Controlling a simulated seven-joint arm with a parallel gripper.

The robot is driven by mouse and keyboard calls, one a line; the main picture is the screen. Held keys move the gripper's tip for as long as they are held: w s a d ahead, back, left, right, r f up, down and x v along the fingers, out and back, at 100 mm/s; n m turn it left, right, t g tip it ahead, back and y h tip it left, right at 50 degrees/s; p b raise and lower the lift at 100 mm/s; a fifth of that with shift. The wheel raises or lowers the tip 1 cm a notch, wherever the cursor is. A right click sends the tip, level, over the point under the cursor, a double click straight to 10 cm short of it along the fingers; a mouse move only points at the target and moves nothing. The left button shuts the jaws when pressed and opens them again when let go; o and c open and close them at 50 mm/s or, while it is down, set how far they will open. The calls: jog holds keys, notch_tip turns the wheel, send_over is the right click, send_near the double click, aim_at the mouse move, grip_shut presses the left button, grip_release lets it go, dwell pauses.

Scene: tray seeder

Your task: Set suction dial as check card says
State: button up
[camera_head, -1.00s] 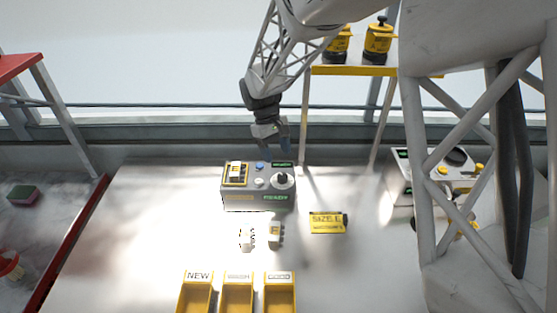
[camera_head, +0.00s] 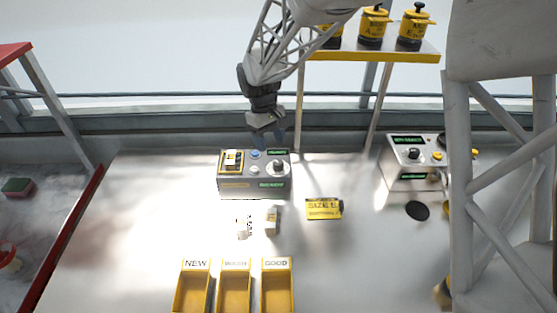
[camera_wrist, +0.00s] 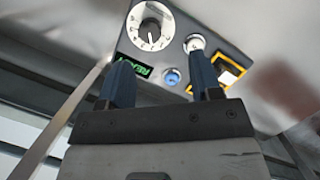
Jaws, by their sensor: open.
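A grey control box (camera_head: 230,190) stands at the back of the table with a white-faced dial (camera_head: 277,168), buttons and green displays. In the wrist view the dial (camera_wrist: 151,27) shows a numbered face, beside a green display (camera_wrist: 138,62) and a blue button (camera_wrist: 172,77). A second machine at the right has a black knob (camera_head: 414,153); I cannot tell which one is the suction dial. A yellow card (camera_head: 324,209) reads like "SIZE E"; its smaller line is unreadable. My gripper (camera_head: 273,137) is open and empty, above and behind the grey box, apart from the dial.
Yellow bins labelled NEW, WASH and GOOD (camera_head: 235,292) stand at the front. Small white pieces (camera_head: 244,228) lie behind them. A yellow shelf (camera_head: 372,56) with yellow-black pots rises at the back. A black disc (camera_head: 417,210) lies at the right. My pale structure covers the far right.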

jog(key=shift+s+t+y, duration=0.7)
jog(key=shift+s+t, duration=0.1)
jog(key=shift+s, duration=0.2)
jog(key=t+y, duration=0.3)
jog(key=t, duration=0.2)
send_near(278, 163)
jog(key=shift+w+a+f, duration=0.15)
jog(key=shift+w+f, duration=0.3)
jog(key=shift+f, duration=0.1)
jog(key=shift+f, duration=0.15)
jog(key=shift+x, duration=3.8)
jog(key=shift+s, duration=0.15)
jog(key=c, duration=0.9)
jog(key=shift+c, duration=0.2)
